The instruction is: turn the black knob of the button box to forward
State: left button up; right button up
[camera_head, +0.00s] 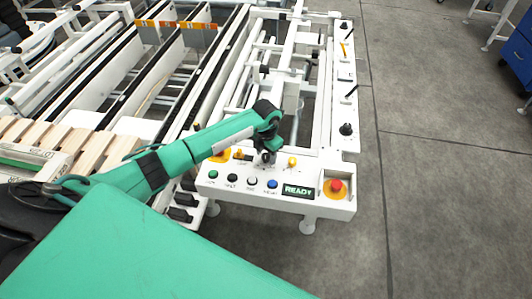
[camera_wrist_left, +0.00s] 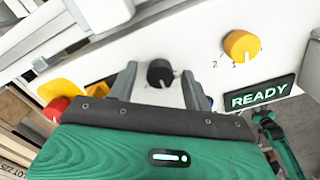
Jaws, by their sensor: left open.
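The button box (camera_head: 320,205) is a white panel at the end of the white frame in the head view. Its black knob (camera_wrist_left: 160,73) shows in the left wrist view, between the two fingers of my left gripper (camera_wrist_left: 162,86). The fingers stand apart on either side of the knob, with visible gaps. In the head view my left gripper (camera_head: 266,156) points down at the panel and hides the knob there. The knob's exact pointer setting is hard to read. My right gripper is not in view.
A yellow knob (camera_wrist_left: 241,46) and a lit READY display (camera_wrist_left: 259,95) lie right of the black knob. In the head view, coloured push buttons (camera_head: 252,181) line the panel's front, with a red emergency stop (camera_head: 337,185) at right. Grey floor (camera_head: 440,210) is clear at right.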

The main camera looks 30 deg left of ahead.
pick_arm(q)
jog(key=shift+c, duration=0.4)
jog(key=c, duration=0.9)
jog(key=shift+f+m+b, duration=0.15)
jog(key=shift+m+b, duration=0.75)
jog(key=shift+b, duration=0.2)
jog(key=m+b, duration=0.3)
jog(key=shift+m+b, duration=0.9)
jog(key=shift+r+m+b, duration=0.2)
jog(key=shift+m+b, duration=0.85)
jog(key=shift+m, duration=0.25)
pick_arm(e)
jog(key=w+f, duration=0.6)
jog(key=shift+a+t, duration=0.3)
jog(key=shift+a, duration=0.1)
pick_arm(q)
jog(key=o, duration=1)
